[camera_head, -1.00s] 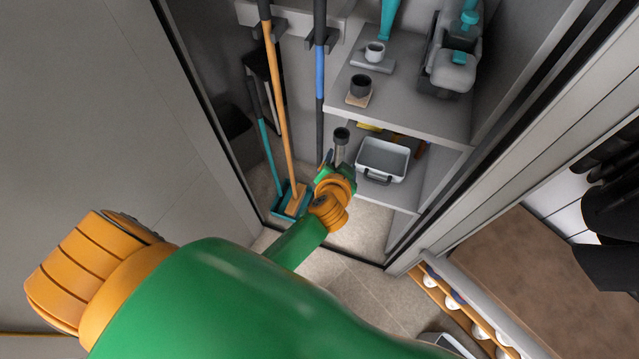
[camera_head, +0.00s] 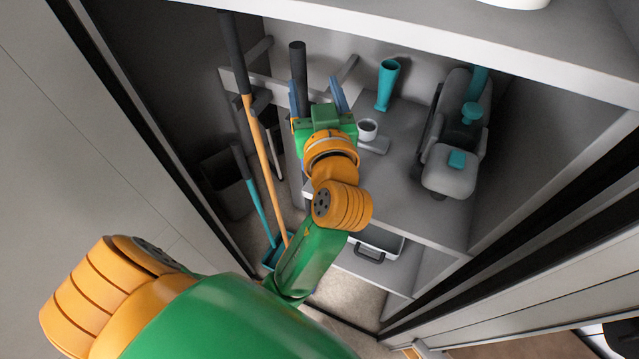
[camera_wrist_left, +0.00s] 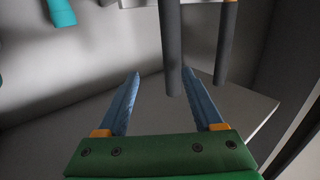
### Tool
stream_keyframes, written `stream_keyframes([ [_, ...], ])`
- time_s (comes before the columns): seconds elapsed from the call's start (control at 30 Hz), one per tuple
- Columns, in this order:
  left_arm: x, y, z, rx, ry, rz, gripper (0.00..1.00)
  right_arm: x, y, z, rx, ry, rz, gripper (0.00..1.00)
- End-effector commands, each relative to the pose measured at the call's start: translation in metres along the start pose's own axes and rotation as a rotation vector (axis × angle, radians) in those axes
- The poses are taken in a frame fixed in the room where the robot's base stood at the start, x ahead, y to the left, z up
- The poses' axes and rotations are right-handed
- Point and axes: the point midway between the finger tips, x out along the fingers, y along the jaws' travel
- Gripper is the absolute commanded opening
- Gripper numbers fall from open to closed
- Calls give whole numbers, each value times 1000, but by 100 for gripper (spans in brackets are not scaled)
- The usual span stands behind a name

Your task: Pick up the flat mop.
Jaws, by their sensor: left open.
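The flat mop appears to be the long tool whose dark grey handle grip (camera_head: 298,72) stands upright in the cabinet; its lower part and head are hidden behind my arm. My left gripper (camera_head: 313,80) is open at the grip's height, the grip showing close to its left finger. In the left wrist view, the mop's grip (camera_wrist_left: 171,50) shows between the open blue fingers of my left gripper (camera_wrist_left: 162,73), nearer the right one. No contact is clear. My right gripper is not in view.
A broom with an orange handle (camera_head: 262,160) stands just left of the mop. A white upper shelf edge (camera_head: 430,45) crosses above.

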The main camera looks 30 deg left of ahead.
Motion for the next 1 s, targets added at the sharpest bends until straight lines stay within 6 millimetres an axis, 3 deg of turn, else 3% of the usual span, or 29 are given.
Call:
stream_keyframes([
  [0.33,59,-8,-2,6,2,-1,68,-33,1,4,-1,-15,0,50],
  [0.6,68,-8,3,0,-1,1,68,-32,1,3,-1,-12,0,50],
  [0.63,68,-8,3,1,-1,1,65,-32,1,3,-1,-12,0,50],
  [0.87,68,-8,3,2,-1,1,3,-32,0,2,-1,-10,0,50],
  [1.0,68,-8,3,2,-1,1,0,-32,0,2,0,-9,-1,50],
])
